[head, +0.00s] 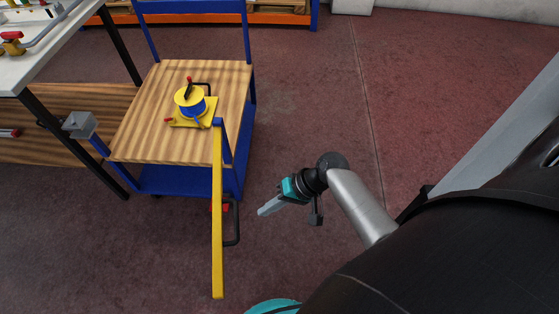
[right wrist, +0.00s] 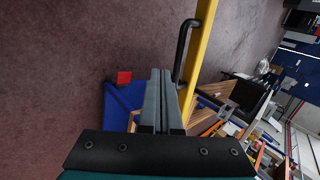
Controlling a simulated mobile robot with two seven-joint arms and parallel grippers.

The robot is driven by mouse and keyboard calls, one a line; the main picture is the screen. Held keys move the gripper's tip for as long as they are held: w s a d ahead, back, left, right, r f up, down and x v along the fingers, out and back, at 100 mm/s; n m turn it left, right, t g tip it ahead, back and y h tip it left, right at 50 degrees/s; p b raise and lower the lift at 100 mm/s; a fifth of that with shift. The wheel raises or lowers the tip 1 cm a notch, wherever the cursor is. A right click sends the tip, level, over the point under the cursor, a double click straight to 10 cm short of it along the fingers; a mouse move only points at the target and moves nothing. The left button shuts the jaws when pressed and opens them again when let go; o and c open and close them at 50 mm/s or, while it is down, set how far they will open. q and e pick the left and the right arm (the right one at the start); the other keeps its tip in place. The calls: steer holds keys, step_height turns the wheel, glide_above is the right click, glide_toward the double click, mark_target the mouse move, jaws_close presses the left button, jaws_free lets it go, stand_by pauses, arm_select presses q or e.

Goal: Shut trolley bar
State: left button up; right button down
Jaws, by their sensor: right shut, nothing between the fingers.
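The trolley (head: 140,135) has a striped wooden top and a blue frame. Its yellow bar (head: 217,220) is hinged at a blue post at the front right corner and points out toward me, away from the trolley. A black handle (head: 236,222) is on the bar's right side. My right gripper (head: 262,210) is shut and empty, a short gap to the right of the handle. In the right wrist view the shut fingers (right wrist: 160,75) appear just left of the handle (right wrist: 182,50) and the yellow bar (right wrist: 205,35). My left gripper is not in view.
A yellow and blue device (head: 192,103) stands on the trolley top. An orange and blue rack (head: 270,18) is at the back. The floor right of the trolley is clear.

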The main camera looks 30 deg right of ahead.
steer(key=shift+w+a+f+b, duration=0.2)
steer(key=shift+w+a+f, duration=0.2)
steer(key=shift+a, duration=0.4)
steer(key=shift+w+a+f+b, duration=0.15)
steer(key=shift+w+a+f, duration=0.2)
steer(key=shift+a, duration=0.45)
steer(key=shift+w+a+f+b, duration=0.25)
steer(key=shift+a+f, duration=0.2)
steer(key=shift+a, duration=0.35)
steer(key=shift+a, duration=0.1)
